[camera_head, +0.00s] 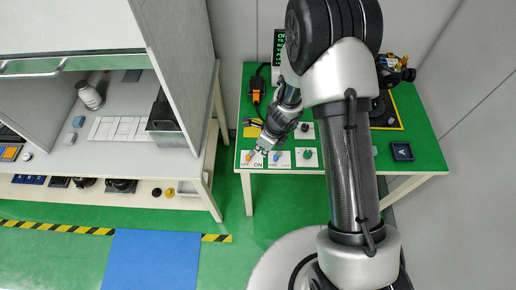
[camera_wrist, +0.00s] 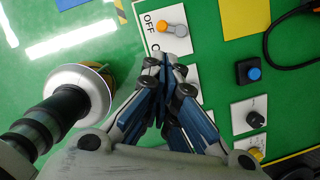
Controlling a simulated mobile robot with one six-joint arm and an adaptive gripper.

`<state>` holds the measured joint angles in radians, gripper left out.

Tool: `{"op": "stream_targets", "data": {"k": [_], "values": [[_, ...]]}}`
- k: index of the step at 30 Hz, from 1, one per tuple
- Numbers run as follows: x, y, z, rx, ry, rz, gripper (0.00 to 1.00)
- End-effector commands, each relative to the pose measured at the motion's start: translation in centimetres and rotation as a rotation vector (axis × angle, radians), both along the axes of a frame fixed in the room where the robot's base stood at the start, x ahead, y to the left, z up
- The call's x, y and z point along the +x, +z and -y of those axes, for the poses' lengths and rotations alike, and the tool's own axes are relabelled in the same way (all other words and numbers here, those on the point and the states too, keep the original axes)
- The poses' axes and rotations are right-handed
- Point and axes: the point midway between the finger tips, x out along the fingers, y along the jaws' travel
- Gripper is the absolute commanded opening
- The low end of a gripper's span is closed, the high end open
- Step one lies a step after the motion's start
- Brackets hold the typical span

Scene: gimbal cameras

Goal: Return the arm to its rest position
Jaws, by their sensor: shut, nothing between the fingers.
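My arm reaches out over the green table (camera_head: 237,110) from the right of the head view. My gripper (camera_head: 266,150) is at the table's front left, close to the switch panels. In the wrist view my gripper (camera_wrist: 163,62) is shut with its fingertips together and nothing between them. It is beside the white OFF panel (camera_wrist: 150,30), which carries an orange toggle switch (camera_wrist: 174,28). The fingers hide part of that panel's lettering and part of the panels behind them. Whether the fingertips touch the panel cannot be told.
A blue push button (camera_wrist: 250,72) and a black knob (camera_wrist: 255,119) sit near the gripper. A black and orange device (camera_head: 257,86) with a cable lies on the table. A cabinet (camera_head: 180,60) stands at left. A blue mat (camera_head: 152,260) lies on open floor.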

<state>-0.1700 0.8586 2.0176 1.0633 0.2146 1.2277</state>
Motion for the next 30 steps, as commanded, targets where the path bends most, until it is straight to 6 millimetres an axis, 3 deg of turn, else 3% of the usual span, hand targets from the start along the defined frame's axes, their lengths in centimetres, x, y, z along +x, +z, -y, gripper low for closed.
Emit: {"op": "stream_targets", "data": {"k": [22,26,30], "values": [[0.1,0.7,0.2,0.002,0.008,0.005,0.0],[0.7,3.4,0.0,0.012,0.101,0.051,0.0],[0.8,9.4,-0.2,0.017,0.339,0.157,0.0]]}}
